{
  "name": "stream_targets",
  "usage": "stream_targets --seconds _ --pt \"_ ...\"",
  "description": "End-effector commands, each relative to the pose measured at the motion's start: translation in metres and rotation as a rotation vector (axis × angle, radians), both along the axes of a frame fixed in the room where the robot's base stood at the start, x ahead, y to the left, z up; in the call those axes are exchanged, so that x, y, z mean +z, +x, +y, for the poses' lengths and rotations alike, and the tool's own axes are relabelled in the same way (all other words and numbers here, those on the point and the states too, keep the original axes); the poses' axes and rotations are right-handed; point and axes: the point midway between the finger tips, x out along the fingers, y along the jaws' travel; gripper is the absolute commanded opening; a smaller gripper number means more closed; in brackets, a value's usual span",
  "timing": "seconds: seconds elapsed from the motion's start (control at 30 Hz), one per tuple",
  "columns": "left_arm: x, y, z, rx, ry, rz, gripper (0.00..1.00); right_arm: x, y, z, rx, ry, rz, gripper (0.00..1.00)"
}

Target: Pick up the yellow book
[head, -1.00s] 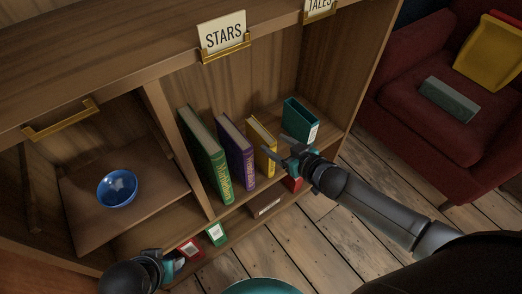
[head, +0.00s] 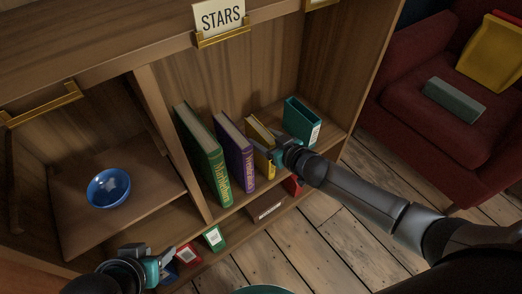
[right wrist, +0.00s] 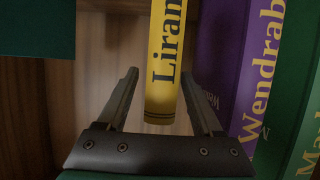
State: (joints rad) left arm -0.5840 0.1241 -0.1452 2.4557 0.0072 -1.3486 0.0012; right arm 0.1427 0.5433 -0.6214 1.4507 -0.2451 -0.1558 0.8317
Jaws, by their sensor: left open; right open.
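The yellow book (head: 259,134) stands upright on the shelf, between a purple book (head: 234,146) and a teal bookend-like block (head: 301,121). My right gripper (head: 264,149) is at its front edge. In the right wrist view the yellow book's spine (right wrist: 165,62) shows between the two open fingers of my right gripper (right wrist: 162,95), with gaps visible on both sides. The right finger is close to the purple book. My left gripper (head: 160,258) is open and empty, low at the left near the lower shelf.
A green book (head: 205,155) stands left of the purple one, beside the shelf divider. A blue bowl (head: 109,188) sits in the left compartment. Small red (head: 188,254) and green (head: 214,238) items lie on the lower shelf. A red armchair (head: 425,130) stands at the right.

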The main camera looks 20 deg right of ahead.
Motion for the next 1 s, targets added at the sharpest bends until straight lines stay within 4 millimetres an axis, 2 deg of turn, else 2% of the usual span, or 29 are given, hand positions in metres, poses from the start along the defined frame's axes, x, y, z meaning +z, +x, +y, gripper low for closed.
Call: stream_targets --seconds 0.17,0.77,1.0 --pt "0.0006 0.0001 -0.0002 -0.001 -0.001 -0.001 0.50 0.0006 0.0001 0.0001 0.000 0.001 0.000 0.68" --pt "0.0001 0.0000 -0.0002 -0.001 0.000 0.000 0.50 0.0007 -0.0001 0.0001 0.000 0.000 -0.001 0.01" --pt "0.0001 0.0000 -0.0002 -0.001 0.000 0.000 0.50 0.0006 -0.0001 0.0001 0.000 0.000 -0.001 0.00"
